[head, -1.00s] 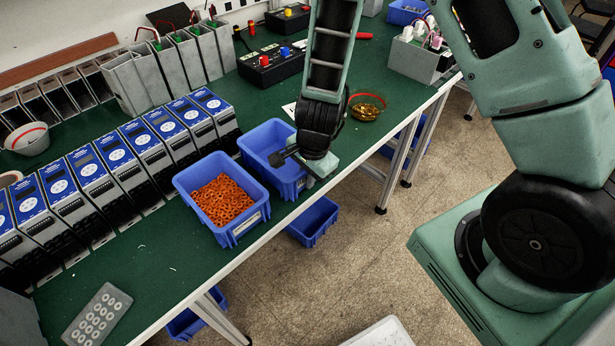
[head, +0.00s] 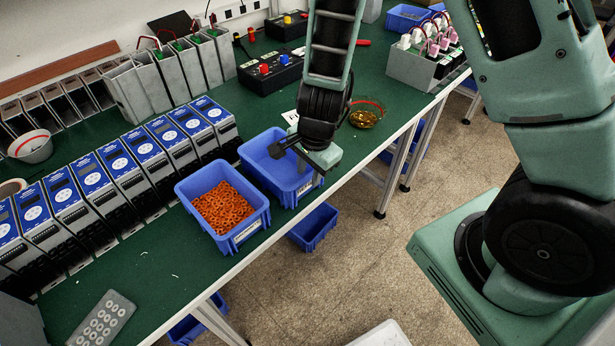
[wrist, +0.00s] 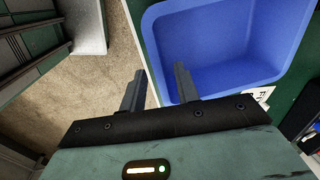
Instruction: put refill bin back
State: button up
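An empty blue bin (head: 262,159) sits at the front edge of the green workbench. A similar blue bin (head: 252,226) with orange rings (head: 223,207) stands left of it. My gripper (head: 290,146) is over the right part of the empty bin and hides some of its rim. In the wrist view my gripper (wrist: 158,88) has its two fingers apart with nothing shut between them. The empty bin (wrist: 222,40) fills the upper right there; its left rim runs between the fingers, the right finger over its inside. I cannot tell whether the fingers touch it.
A row of blue-fronted grey units (head: 110,165) stands behind the bins. A glass bowl (head: 365,114) with brass-coloured parts is right of my gripper. Another blue bin (head: 314,228) is below the bench edge. A grey button tray (head: 102,320) lies at the front left.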

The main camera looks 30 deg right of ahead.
jog(key=s+a+r+n+g+y+p, duration=0.1)
jog(key=s+a+r+n, duration=0.4)
jog(key=r, duration=0.3)
jog(key=s+a+r+n+g+y+p, duration=0.1)
jog(key=s+a+r+n, duration=0.4)
jog(key=r, duration=0.3)
jog(key=s+r+n+h, duration=0.1)
jog(key=s+r+n, duration=0.1)
jog(key=s+n, duration=0.2)
jog(key=s+d+r+n, duration=0.1)
jog(key=s+r+n, duration=0.2)
jog(key=s+n, duration=0.2)
jog(key=n, duration=0.3)
jog(key=shift+d+r+h, duration=0.15)
jog(key=shift+r+h, duration=0.15)
jog(key=shift+h, duration=0.1)
jog(key=shift+s, duration=0.1)
notch_tip(320, 180, down, 2)
jog(key=shift+f+b, duration=0.15)
jog(key=shift+b, duration=0.85)
